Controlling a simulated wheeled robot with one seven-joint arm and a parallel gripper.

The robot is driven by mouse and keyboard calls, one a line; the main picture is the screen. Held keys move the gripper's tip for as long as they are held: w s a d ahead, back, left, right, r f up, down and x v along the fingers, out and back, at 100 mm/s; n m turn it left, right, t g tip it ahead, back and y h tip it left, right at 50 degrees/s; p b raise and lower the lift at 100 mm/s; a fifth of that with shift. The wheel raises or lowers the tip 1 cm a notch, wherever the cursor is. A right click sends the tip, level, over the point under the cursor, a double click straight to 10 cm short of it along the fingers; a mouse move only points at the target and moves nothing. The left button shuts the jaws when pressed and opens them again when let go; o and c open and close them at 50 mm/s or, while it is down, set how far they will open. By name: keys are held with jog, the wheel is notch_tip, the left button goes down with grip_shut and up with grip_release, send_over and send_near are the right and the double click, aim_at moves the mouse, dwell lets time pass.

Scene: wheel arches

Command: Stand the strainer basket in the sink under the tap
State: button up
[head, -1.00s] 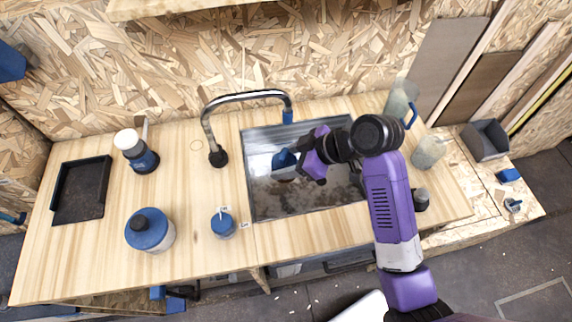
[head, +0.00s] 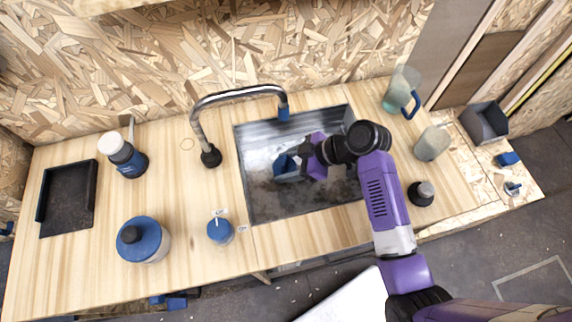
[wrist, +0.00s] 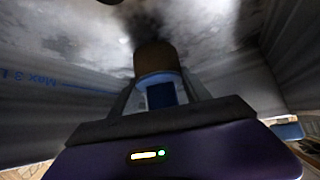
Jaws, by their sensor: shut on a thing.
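The sink (head: 247,190) is a grey metal basin in the wooden worktop. The tap (head: 235,94) stands at its left, and its blue-tipped spout reaches over the sink's back edge. The blue strainer basket (head: 287,168) is inside the sink outline, in front of the spout in the picture. My gripper (head: 304,160) is shut on it at its right side. In the wrist view a blue and brownish part (wrist: 158,62) shows between the fingers, dark and blurred. I cannot tell whether the basket touches the sink floor.
A blue-lidded jar (head: 143,240), a small blue-topped pot (head: 220,231), a blue bottle (head: 122,155) and a black tray (head: 68,198) stand left of the sink. A jug (head: 401,90), a clear container (head: 432,143) and a dark knob-like item (head: 421,193) are at the right.

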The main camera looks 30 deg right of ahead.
jog(key=shift+f, duration=0.3)
jog(key=shift+f, duration=0.15)
jog(key=o, duration=1.5)
jog(key=shift+s+d+r, duration=0.1)
jog(key=shift+r, duration=0.2)
jog(key=v, duration=1.1)
jog(key=shift+s+d+r+b, duration=0.15)
jog(key=shift+r+b, duration=0.05)
jog(key=shift+b, duration=0.15)
